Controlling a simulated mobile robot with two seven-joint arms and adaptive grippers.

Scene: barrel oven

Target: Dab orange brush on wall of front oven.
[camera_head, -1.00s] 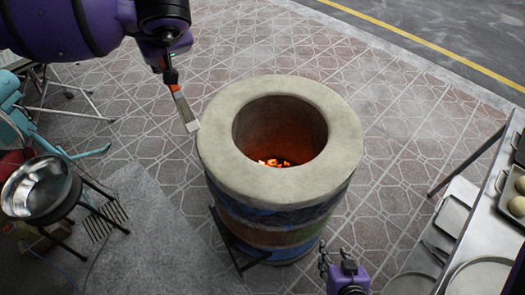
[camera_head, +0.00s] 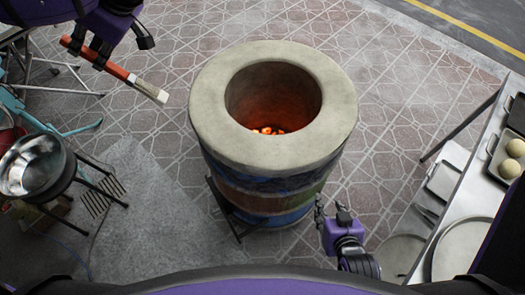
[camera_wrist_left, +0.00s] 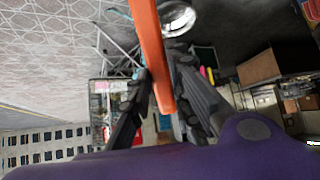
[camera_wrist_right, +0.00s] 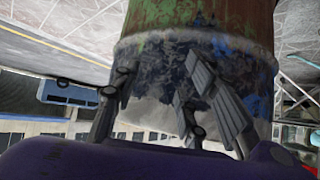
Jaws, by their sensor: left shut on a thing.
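The barrel oven (camera_head: 215,135) stands upright in the middle of the head view, with a wide pale rim and glowing coals (camera_head: 268,130) inside. My left gripper (camera_head: 88,52) is shut on the orange handle of the brush (camera_head: 118,73), to the left of the oven. The brush's pale bristle end (camera_head: 152,92) points right and down, apart from the oven rim. The orange handle also shows between the fingers in the left wrist view (camera_wrist_left: 150,50). My right gripper (camera_head: 325,215) is low at the oven's front right, with its fingers apart and nothing between them; the oven's painted side fills the right wrist view (camera_wrist_right: 200,50).
A metal bowl (camera_head: 35,165) sits on a dark stand at the left. A metal table (camera_head: 480,170) at the right holds a tray with dough balls (camera_head: 510,158) and round plates. Paved floor (camera_head: 165,165) is open between the bowl and the oven.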

